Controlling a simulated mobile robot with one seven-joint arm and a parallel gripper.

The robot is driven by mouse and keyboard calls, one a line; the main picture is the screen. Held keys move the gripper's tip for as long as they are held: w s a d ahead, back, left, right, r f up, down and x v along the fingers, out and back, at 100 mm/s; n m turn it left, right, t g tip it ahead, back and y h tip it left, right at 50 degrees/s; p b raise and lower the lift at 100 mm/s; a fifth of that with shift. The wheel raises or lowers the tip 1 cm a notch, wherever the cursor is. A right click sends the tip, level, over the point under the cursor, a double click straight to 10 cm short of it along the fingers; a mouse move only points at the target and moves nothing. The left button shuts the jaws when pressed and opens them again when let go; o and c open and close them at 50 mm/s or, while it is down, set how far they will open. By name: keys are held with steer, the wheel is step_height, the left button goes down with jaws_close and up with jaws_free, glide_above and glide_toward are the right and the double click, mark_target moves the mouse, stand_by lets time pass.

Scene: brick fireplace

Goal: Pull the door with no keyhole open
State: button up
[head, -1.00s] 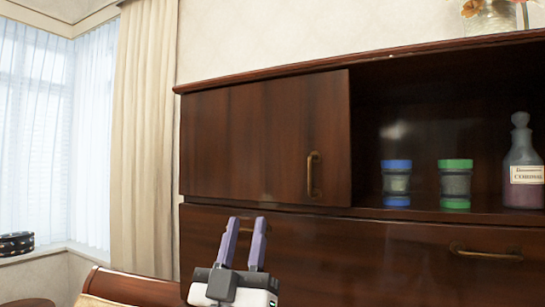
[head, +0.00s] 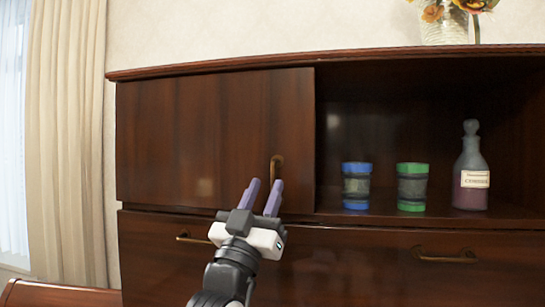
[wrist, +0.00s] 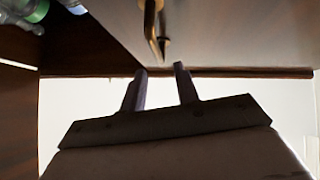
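The door (head: 215,140) is a dark wood panel at the upper left of the cabinet, shut, with no keyhole visible on it. Its upright brass handle (head: 277,169) is near the door's right edge. My gripper (head: 262,190) is open, its two purple fingers pointing up just below and in front of the handle. In the wrist view the brass handle (wrist: 151,25) hangs ahead of the open fingers, with a gap between. Nothing is between the fingers.
An open shelf to the right holds a blue-lidded jar (head: 356,186), a green-lidded jar (head: 412,187) and a stoppered bottle (head: 471,170). A lower panel has brass handles, one at right (head: 445,255). A flower vase (head: 444,25) stands on top.

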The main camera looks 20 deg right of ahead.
mark_target(272, 170)
steer(key=p+x, duration=0.2)
steer(key=x, duration=0.4)
steer(key=shift+c, duration=0.3)
jaws_close()
